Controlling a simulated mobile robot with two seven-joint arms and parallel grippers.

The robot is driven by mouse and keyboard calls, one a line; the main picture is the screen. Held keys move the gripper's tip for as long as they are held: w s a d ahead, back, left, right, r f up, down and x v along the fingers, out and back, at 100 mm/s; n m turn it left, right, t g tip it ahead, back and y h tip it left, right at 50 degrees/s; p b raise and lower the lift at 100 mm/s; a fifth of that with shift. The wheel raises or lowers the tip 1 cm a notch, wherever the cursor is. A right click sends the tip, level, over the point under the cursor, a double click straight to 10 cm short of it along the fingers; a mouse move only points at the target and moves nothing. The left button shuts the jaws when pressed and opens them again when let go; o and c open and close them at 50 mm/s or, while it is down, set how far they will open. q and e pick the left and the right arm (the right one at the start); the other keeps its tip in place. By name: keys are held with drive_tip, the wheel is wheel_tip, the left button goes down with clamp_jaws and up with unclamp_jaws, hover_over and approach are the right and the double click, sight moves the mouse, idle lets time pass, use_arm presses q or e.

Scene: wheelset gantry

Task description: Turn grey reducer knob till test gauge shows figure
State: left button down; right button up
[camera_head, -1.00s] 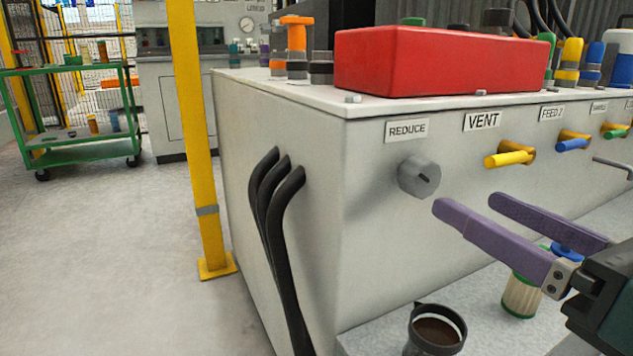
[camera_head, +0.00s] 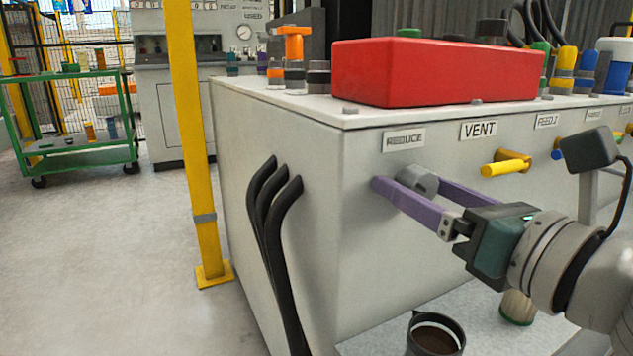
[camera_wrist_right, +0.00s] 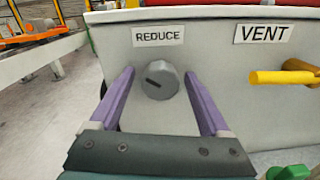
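The grey reducer knob (camera_head: 420,180) is on the cabinet front below the REDUCE label (camera_head: 404,139). In the right wrist view the knob (camera_wrist_right: 160,80) shows a dark slanted pointer mark on its face. My right gripper (camera_head: 412,184) has its purple fingers open, one on each side of the knob. In the wrist view a gap shows between the knob and each finger. A small round dial (camera_head: 244,32) is on the panel at the back; its reading is too small to tell, and I cannot tell whether it is the test gauge. My left gripper is out of view.
A yellow VENT handle (camera_head: 505,165) sticks out just right of the knob. Black hoses (camera_head: 270,220) come out of the cabinet's left side. A dark cup (camera_head: 436,335) stands on the ledge below. A yellow post (camera_head: 195,150) stands at left.

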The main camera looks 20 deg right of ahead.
clamp_jaws()
idle(0.4)
